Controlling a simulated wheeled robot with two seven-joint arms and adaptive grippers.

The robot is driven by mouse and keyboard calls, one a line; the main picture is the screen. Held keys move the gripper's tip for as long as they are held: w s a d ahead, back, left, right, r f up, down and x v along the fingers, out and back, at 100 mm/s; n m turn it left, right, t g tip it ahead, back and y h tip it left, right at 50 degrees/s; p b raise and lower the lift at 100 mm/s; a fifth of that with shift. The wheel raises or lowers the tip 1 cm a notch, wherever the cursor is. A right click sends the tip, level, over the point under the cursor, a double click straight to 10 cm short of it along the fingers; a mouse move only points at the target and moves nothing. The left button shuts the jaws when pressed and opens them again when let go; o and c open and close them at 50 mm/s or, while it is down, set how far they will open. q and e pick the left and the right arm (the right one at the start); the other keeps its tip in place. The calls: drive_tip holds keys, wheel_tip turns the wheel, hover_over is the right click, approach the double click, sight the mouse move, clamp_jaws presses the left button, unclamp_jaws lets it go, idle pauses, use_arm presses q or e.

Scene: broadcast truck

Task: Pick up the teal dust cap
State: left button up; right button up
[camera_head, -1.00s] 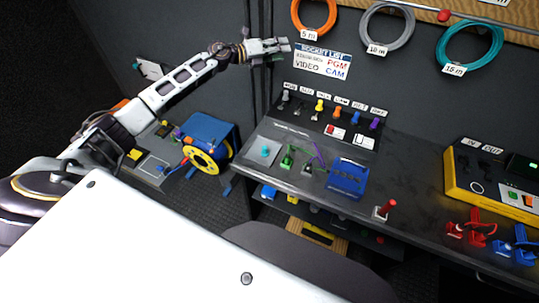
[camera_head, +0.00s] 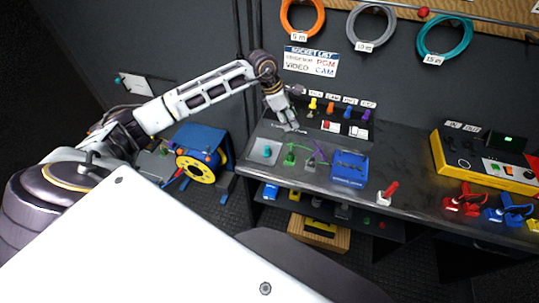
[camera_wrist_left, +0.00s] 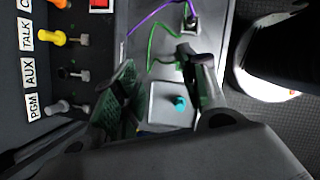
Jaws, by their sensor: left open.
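The teal dust cap (camera_head: 266,151) sits on a light grey square plate (camera_head: 257,157) at the left end of the desk. In the left wrist view the cap (camera_wrist_left: 181,103) shows between and beyond the fingers, on its plate (camera_wrist_left: 160,117). My left gripper (camera_head: 291,126) is open and empty, above the desk, behind and to the right of the cap. Its two fingers also frame the plate in the left wrist view (camera_wrist_left: 160,90). The gap between gripper and cap is not touching. My right gripper is not in view.
Green (camera_head: 290,154) and purple (camera_head: 317,153) cabled connectors stand right of the plate. A blue box (camera_head: 349,169) and a red-handled lever (camera_head: 388,193) are further right. A row of coloured plugs (camera_head: 347,112) lines the back. A blue-and-yellow cable reel (camera_head: 197,166) stands left of the desk.

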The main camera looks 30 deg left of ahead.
sight(266, 147)
use_arm(q)
drive_tip(key=s+a+f+m+g+y, duration=0.1)
drive_tip(key=s+a+m+g+y, duration=0.1)
drive_tip(key=s+a, duration=0.3)
drive_tip(key=shift+s+a+f+m+g+y, duration=0.15)
drive_tip(key=shift+a+f+m+g+y, duration=0.2)
drive_tip(key=shift+a+y, duration=0.55)
drive_tip(key=shift+f, duration=0.1)
drive_tip(key=shift+f+p, duration=0.5)
drive_tip(key=shift+f, duration=3.75)
drive_tip(key=shift+w+d+f+p, duration=0.15)
drive_tip(key=shift+f+p, duration=0.1)
drive_tip(key=shift+f, duration=0.35)
drive_tip(key=shift+w+f+p, duration=0.15)
drive_tip(key=shift+f+p, duration=0.1)
drive_tip(key=shift+f, duration=1.7)
